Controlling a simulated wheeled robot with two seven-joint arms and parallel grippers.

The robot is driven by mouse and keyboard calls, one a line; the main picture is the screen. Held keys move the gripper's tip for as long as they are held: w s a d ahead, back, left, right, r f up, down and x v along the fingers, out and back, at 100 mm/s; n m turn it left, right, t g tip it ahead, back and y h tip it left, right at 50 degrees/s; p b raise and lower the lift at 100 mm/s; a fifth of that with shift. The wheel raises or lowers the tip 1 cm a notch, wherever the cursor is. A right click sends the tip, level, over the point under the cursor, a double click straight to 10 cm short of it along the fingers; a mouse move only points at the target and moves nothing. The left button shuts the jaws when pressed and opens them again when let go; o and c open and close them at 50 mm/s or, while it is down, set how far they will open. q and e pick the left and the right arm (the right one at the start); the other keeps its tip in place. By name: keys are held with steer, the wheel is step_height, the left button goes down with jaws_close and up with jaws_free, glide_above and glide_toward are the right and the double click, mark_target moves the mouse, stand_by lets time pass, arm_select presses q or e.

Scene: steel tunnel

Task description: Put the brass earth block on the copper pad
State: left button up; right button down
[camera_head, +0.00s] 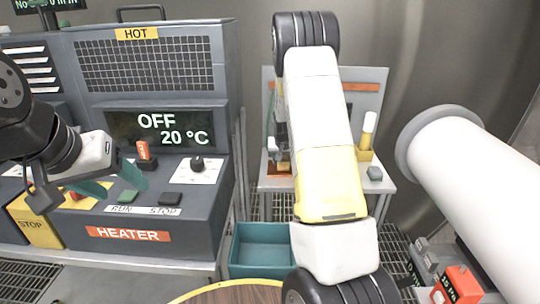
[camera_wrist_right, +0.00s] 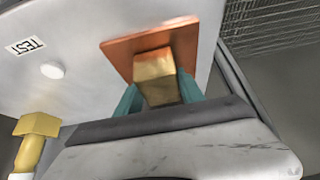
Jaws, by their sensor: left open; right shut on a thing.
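My right gripper (camera_wrist_right: 158,95) has its teal fingers shut on the brass earth block (camera_wrist_right: 157,70), a small golden cuboid. The block is in front of the square copper pad (camera_wrist_right: 120,47) in the right wrist view and overlaps it; I cannot tell whether they touch. In the head view my right arm hides most of this; a sliver of the copper pad (camera_head: 277,171) shows left of the arm. My left gripper (camera_head: 113,184) is open and empty, in front of the heater panel.
The grey heater (camera_head: 150,220) with its switches fills the left. A teal bin (camera_head: 262,250) stands low in the middle. A red-orange box (camera_head: 460,285) is at the lower right.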

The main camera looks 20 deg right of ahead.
steer(key=shift+f, duration=0.1)
steer(key=c, duration=0.7)
jaws_free()
steer(key=shift+s+a+r, duration=0.1)
steer(key=shift+r, duration=0.35)
steer(key=s+a+r+n+y, duration=0.15)
steer(key=s+a+r, duration=0.35)
steer(key=s+r, duration=0.65)
steer(key=s+a+r+y, duration=0.2)
steer(key=s+a+r, duration=0.3)
steer(key=s+r, duration=0.65)
steer(key=shift+s+a+r+n+y, duration=0.15)
steer(key=shift+s+a+n, duration=0.5)
steer(key=shift+s, duration=1.85)
steer(key=shift+s+a+r+n, duration=0.25)
steer(key=shift+s+a, duration=0.65)
steer(key=shift+s, duration=1.6)
steer(key=shift+s+a+r+n+y, duration=0.15)
steer(key=shift+s+a+n, duration=0.5)
steer(key=shift+s, duration=1.85)
steer(key=shift+a, duration=0.15)
